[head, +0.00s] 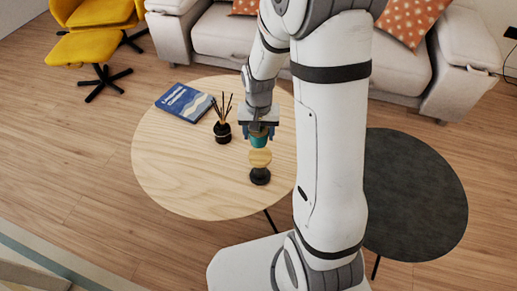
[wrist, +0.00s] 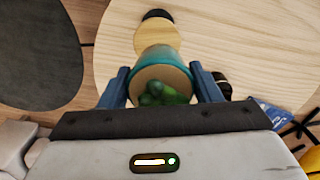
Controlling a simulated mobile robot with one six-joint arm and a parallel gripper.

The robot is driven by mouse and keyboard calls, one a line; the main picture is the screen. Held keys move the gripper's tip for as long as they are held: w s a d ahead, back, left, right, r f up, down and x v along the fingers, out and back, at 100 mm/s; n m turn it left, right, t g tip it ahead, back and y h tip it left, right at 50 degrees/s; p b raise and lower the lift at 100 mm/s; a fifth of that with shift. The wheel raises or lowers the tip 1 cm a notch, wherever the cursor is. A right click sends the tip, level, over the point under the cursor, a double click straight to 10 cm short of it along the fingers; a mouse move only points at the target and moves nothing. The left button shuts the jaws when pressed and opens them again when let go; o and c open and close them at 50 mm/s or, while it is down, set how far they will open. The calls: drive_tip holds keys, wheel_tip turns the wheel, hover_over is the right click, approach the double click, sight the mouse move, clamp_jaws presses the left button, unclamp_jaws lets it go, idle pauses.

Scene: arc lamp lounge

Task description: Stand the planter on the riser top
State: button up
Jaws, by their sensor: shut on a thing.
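The teal planter (head: 260,142) is held by my gripper (head: 259,130) over the round wooden table. In the wrist view the planter (wrist: 168,54) sits between the two blue fingers (wrist: 163,88), with green plant and a tan inner surface showing in its mouth. The riser has a pale round wooden top (head: 260,157) and a black base (head: 260,176). The planter is just behind the riser top in the head view. In the wrist view the planter overlaps the near edge of the riser top (wrist: 157,32); the gap in height cannot be told. The top looks bare.
A black reed diffuser (head: 222,131) stands on the table left of my gripper, with a blue book (head: 185,102) behind it. The front left of the wooden table (head: 190,185) is clear. A dark round table (head: 415,190) stands at right; a sofa (head: 222,34) is behind.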

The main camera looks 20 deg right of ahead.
drive_tip(key=shift+d+f+b, duration=0.15)
drive_tip(key=shift+f+b, duration=0.15)
drive_tip(key=shift+f, duration=1.4)
drive_tip(key=shift+d+f+b, duration=0.1)
drive_tip(key=shift+f+b, duration=0.15)
drive_tip(key=shift+f, duration=1.4)
drive_tip(key=shift+f, duration=0.1)
drive_tip(key=o, duration=1.2)
drive_tip(key=shift+o, duration=0.2)
